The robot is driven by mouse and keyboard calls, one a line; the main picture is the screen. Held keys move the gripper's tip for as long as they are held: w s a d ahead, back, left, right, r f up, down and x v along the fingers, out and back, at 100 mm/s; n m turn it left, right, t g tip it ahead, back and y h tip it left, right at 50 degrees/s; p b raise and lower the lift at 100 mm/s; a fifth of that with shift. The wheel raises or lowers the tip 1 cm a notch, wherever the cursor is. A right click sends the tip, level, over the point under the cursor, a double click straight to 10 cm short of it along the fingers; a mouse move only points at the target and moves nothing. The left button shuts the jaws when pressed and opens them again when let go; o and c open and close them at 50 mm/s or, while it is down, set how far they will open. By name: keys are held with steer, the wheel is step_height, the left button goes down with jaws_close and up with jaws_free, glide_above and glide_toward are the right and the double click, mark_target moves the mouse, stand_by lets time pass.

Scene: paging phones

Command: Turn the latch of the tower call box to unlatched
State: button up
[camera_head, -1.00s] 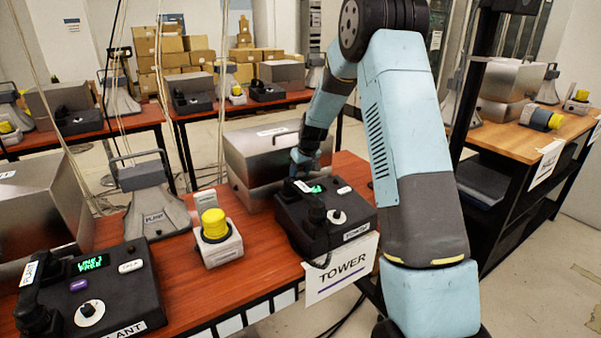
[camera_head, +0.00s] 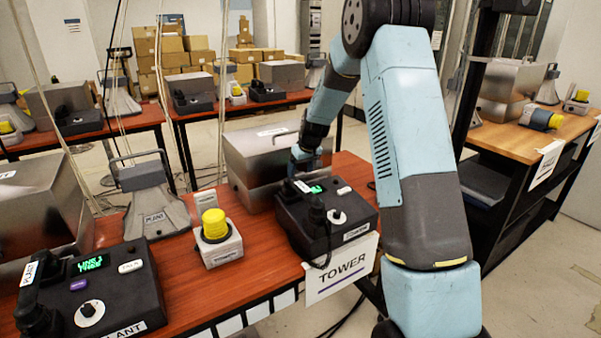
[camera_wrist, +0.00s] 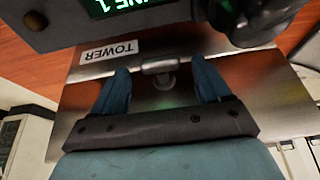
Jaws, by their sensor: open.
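The tower call box is a steel box (camera_head: 248,160) behind the tower phone on the red-brown table. Its brushed metal face and TOWER label (camera_wrist: 108,51) show in the wrist view. Its latch (camera_wrist: 163,66) is a small metal bar lying roughly crosswise in the wrist view, with a round piece beside it. My gripper (camera_wrist: 163,78) is open, one blue finger on each side of the latch. I cannot tell whether either finger touches it. In the head view my gripper (camera_head: 298,165) is at the box's right front; the latch is hidden there.
The black tower phone (camera_head: 322,222) with a lit green display stands close in front of my gripper. A yellow-topped button (camera_head: 214,226), the plant phone (camera_head: 95,290) and a grey plant horn (camera_head: 155,200) are to the left. A TOWER sign (camera_head: 341,268) hangs at the table edge.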

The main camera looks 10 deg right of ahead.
steer(key=v, duration=1.2)
steer(key=shift+s+r, duration=0.1)
steer(key=shift+r, duration=0.05)
steer(key=s+a+r+m+h, duration=0.1)
steer(key=s+r, duration=0.6)
steer(key=s, duration=0.4)
steer(key=s+r+m, duration=0.1)
steer(key=s+r, duration=0.5)
steer(key=s, duration=0.4)
steer(key=s+m+t, duration=0.1)
steer(key=s, duration=2.1)
steer(key=shift+s+d+m+h, duration=0.25)
steer(key=shift+d+m+h, duration=0.05)
steer(key=shift+f, duration=0.15)
